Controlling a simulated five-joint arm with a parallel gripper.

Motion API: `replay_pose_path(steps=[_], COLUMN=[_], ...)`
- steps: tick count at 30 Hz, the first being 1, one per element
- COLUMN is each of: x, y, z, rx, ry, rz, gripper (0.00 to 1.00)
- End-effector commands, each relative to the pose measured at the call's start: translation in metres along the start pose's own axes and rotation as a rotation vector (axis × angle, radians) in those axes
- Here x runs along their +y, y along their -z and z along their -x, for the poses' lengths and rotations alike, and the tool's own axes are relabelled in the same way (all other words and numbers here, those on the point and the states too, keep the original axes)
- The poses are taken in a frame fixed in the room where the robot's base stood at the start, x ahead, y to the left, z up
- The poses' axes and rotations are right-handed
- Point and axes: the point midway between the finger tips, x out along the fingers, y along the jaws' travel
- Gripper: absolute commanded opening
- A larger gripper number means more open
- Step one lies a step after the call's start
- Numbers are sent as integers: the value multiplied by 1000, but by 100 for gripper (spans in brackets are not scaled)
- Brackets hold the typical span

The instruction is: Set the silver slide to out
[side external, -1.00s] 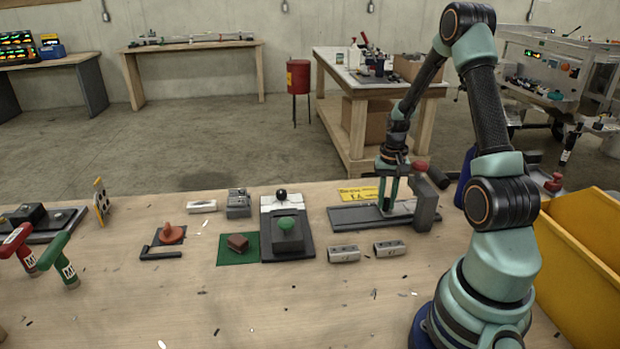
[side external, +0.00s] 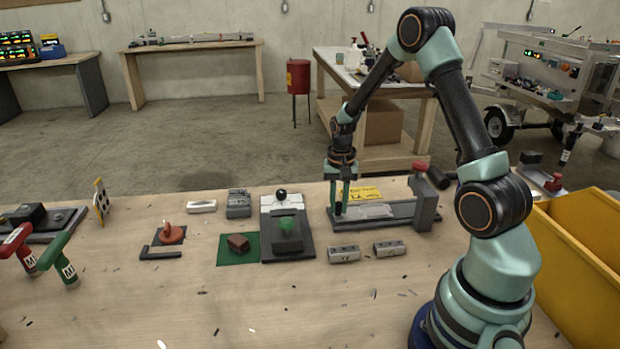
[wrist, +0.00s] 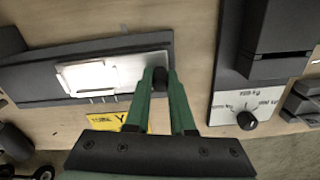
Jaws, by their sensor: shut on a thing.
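The silver slide (side external: 368,211) lies along a dark rail base (side external: 398,221) at the right of the bench, toward the rail's left end. In the wrist view, the silver slide (wrist: 100,76) shows as a bright plate whose narrower part runs to the dark knob (wrist: 159,88). My gripper (side external: 342,208) points down at the rail's left end. In the wrist view its green fingers (wrist: 160,78) are shut around the knob. The knob's lower part is hidden by the fingers.
A yellow label (side external: 360,193) lies behind the rail. Two small metal blocks (side external: 344,254) lie in front. A black and white dial unit (side external: 282,202) stands to the left. A yellow bin (side external: 580,240) stands right.

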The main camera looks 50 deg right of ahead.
Motion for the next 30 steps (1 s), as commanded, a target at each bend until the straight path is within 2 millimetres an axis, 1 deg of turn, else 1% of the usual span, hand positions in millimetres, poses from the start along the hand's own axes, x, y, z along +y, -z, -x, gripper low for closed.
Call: replay_pose_path(steps=[1, 3, 12, 13, 15, 25, 28, 30], x=[-7, -11, -14, -14, -13, -11, -11, -12], y=[-1, -2, -2, -2, -2, -2, -2, -1], z=[0, 1, 1, 1, 1, 2, 8, 18], rx=[3, 3, 6, 7, 6, 3, 4, 6], ry=[2, 2, 4, 4, 4, 2, 2, 4], rz=[2, 1, 4, 4, 3, 0, 0, 0], gripper=[0, 0, 0, 30, 52, 52, 52, 52])
